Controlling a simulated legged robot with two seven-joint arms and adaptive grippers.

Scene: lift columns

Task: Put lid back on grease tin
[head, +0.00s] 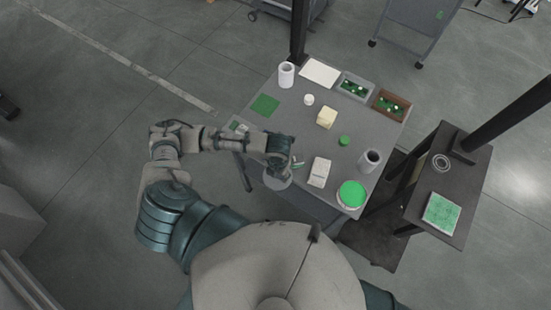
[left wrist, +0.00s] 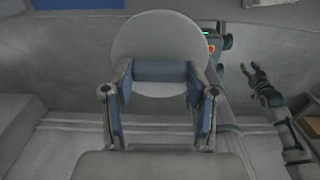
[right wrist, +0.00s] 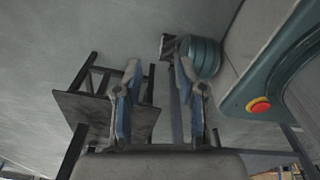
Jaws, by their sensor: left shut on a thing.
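The grease tin (head: 352,194), a round white tin with a bright green top, stands open at the near right corner of the table. The lid (head: 276,181) is a flat grey disc, near the table's front left edge. In the left wrist view the lid (left wrist: 160,35) shows as a round disc with a blue-grey bar across its lower part. My left gripper (head: 292,167) is shut on the lid, to the left of the tin. My right gripper (right wrist: 158,90) is open and empty; it is outside the head view.
A pale box (head: 320,172) stands between the lid and the tin. A grey cylinder (head: 370,160) is just behind the tin. Farther back are a yellow block (head: 326,118), a green cylinder (head: 344,140) and two bins (head: 392,103). A side table (head: 432,222) stands at right.

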